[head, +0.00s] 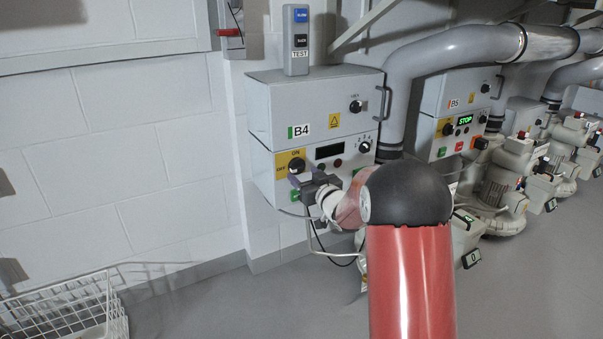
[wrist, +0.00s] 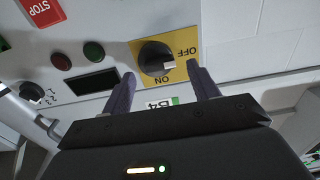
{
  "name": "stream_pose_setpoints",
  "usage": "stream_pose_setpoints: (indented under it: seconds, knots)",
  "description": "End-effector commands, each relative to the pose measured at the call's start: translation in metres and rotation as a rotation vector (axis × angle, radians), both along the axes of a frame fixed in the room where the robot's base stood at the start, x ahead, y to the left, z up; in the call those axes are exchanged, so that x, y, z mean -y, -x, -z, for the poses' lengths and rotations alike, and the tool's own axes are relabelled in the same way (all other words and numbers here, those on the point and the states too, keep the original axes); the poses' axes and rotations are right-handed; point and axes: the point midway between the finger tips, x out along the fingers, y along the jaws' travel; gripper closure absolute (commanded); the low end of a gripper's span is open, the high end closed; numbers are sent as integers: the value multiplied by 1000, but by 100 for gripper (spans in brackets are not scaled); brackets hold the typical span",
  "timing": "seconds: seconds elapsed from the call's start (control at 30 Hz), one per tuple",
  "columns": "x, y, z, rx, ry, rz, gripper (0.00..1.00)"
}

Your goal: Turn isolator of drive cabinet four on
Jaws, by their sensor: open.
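The drive cabinet B4 (head: 290,130) is a grey wall box with a B4 label. Its isolator is a black rotary knob (head: 296,164) on a yellow plate (head: 283,161) marked ON at the top and OFF at the left. In the wrist view the knob (wrist: 155,58) has a pale handle end that appears turned toward the OFF side. My gripper (head: 308,181) is just below and in front of the knob. In the wrist view my gripper (wrist: 164,84) is open, its fingers pointing at the plate on either side of the knob; I cannot tell whether they touch it.
The B4 display (head: 329,151) is dark. Cabinet B5 (head: 459,110) to the right shows a lit STOP display. A TEST box (head: 296,40) stands on top of B4. Grey pipes (head: 450,52) and blowers (head: 505,185) are at the right. A wire basket (head: 60,310) is at lower left.

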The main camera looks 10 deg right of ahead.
Motion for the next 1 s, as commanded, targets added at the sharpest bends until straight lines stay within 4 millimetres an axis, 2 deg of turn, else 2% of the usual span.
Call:
stream_pose_setpoints:
  seconds: [0.2,0.5,0.83,1.0]
  knots:
    - [-7,-21,0,0,0,1,40]
    - [-7,-23,0,-1,0,2,40]
    - [-7,-23,0,-1,0,2,83]
    - [-7,-23,0,-3,-5,2,85]
